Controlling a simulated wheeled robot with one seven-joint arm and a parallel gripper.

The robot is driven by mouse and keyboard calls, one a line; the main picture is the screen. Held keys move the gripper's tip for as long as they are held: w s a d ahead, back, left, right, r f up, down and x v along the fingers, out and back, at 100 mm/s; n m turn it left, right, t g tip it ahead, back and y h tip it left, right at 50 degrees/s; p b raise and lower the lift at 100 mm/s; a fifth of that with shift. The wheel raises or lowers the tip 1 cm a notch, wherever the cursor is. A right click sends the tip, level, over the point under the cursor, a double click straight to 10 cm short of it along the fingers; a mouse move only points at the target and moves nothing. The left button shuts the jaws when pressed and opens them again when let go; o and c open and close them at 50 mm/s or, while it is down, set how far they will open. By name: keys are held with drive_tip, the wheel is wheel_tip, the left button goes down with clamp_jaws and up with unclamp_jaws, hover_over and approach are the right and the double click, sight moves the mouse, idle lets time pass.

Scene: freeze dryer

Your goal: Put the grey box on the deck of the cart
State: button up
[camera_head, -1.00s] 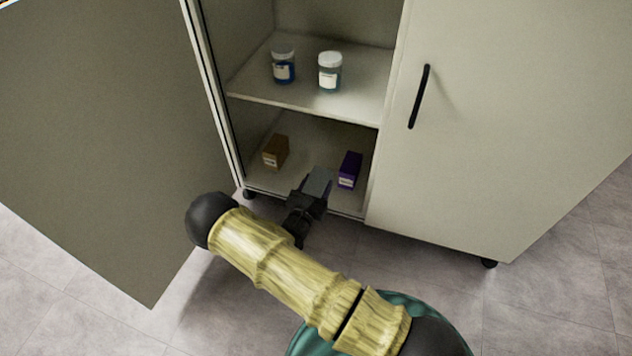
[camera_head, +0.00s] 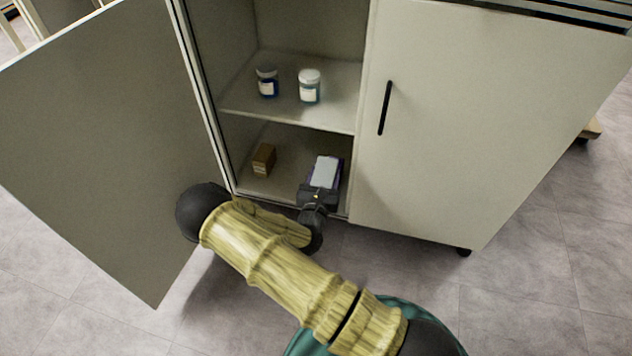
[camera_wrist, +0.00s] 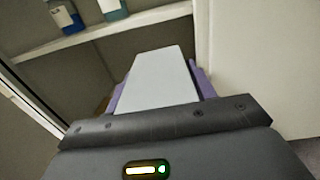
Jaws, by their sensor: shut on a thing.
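The grey box (camera_head: 325,171) is in my gripper (camera_head: 321,188), at the front right of the cabinet's lower compartment. In the wrist view the grey box (camera_wrist: 163,80) stretches away from the gripper (camera_wrist: 165,120), its pale top face showing. My gripper is shut on it. The cart's deck cannot be made out for certain.
A brown box (camera_head: 264,160) stands on the lower shelf at left. Two lidded jars, one blue (camera_head: 267,82) and one pale (camera_head: 309,86), stand on the upper shelf (camera_head: 288,113). The left door (camera_head: 110,150) is open; the right door (camera_head: 460,120) is shut.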

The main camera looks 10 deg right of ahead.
drive_tip(key=s+d+r+y+p, duration=0.1)
drive_tip(key=d+r+p, duration=0.4)
drive_tip(key=r, duration=0.7)
drive_tip(key=shift+s+n+p, duration=0.3)
drive_tip(key=shift+s+p, duration=0.2)
drive_tip(key=shift+s, duration=0.15)
drive_tip(key=shift+f, duration=0.1)
